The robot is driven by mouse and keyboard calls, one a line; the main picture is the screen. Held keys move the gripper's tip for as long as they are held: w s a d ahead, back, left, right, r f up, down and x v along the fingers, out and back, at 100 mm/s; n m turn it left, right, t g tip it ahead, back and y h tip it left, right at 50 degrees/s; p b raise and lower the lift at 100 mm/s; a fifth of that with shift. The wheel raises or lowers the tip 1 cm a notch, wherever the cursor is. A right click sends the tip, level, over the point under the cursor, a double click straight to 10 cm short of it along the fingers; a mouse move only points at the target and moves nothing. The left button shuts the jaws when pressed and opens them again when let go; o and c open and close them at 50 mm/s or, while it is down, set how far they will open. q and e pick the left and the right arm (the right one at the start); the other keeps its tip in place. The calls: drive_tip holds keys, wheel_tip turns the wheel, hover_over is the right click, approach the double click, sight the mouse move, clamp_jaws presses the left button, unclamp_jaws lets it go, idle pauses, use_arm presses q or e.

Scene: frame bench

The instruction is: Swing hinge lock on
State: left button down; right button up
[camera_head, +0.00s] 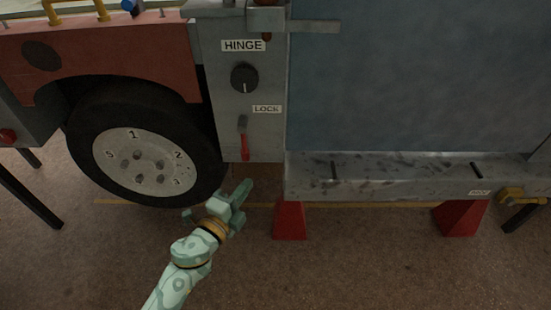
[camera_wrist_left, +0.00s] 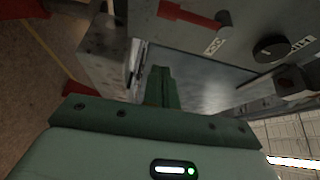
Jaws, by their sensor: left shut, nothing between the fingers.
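The grey hinge panel (camera_head: 224,90) carries a HINGE label (camera_head: 243,45), a black knob (camera_head: 244,78) and a LOCK label (camera_head: 267,109). Below the LOCK label is the lock lever (camera_head: 245,147), with a red handle hanging down from a grey mount. In the left wrist view the red lever (camera_wrist_left: 185,14) is at the top, with the LOCK label (camera_wrist_left: 215,46) and the knob (camera_wrist_left: 270,48) beside it. My left gripper (camera_head: 243,190) is shut and empty, below the lever and apart from it. Its closed fingers (camera_wrist_left: 160,85) show in the wrist view. My right gripper is out of view.
A wheel (camera_head: 140,160) with numbered nuts stands left of the panel under a red fender (camera_head: 120,55). A large blue-grey panel (camera_head: 410,80) is at right above a worn grey ledge (camera_head: 400,175). Red stands (camera_head: 290,220) support it. The floor in front is clear.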

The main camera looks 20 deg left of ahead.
sight(244, 139)
use_arm(q)
drive_tip(key=w+a+b, duration=0.1)
drive_tip(key=w+b, duration=0.1)
drive_tip(key=w, duration=0.7)
drive_tip(key=shift+a+f, duration=0.15)
drive_tip(key=shift+a, duration=0.25)
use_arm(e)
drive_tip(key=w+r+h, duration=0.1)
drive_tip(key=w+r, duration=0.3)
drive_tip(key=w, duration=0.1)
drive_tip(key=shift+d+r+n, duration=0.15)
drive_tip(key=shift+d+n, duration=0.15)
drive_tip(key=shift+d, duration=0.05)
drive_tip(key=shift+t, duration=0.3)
